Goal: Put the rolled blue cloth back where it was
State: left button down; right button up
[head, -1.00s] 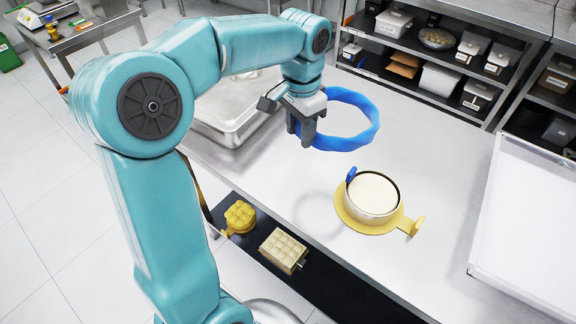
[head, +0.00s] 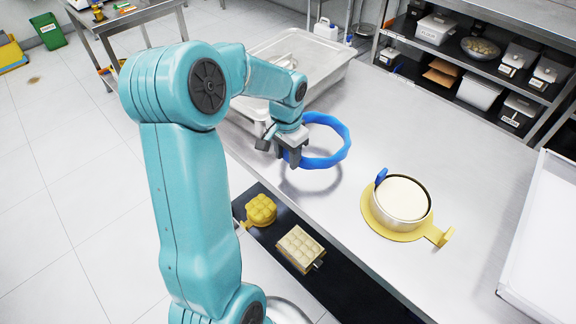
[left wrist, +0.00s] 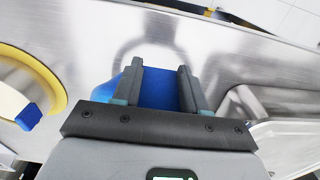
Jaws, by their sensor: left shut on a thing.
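The rolled blue cloth (head: 345,150) is a blue ring. My left gripper (head: 292,158) is shut on its near left side and holds it above the steel table (head: 350,205), left of the round pan. In the left wrist view the cloth (left wrist: 159,92) is between the two fingers of the gripper (left wrist: 160,70), and a ring-shaped shadow lies on the table beyond. Most of the ring is hidden there. My right gripper is not in view.
The round pan (head: 402,199) with pale contents sits on a yellow holder (head: 440,237), a small blue piece at its rim. A steel tray (head: 340,75) stands behind my gripper. Yellow (head: 261,209) and cream (head: 300,246) moulded blocks lie on the dark front strip. A white tray (head: 540,250) is at right.

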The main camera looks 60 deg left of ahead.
aim_at(288, 177)
pick_arm(q)
notch_tip(288, 177, down, 4)
jog(key=shift+f, duration=0.5)
jog(key=shift+f, duration=0.15)
jog(key=c, duration=0.6)
grip_release()
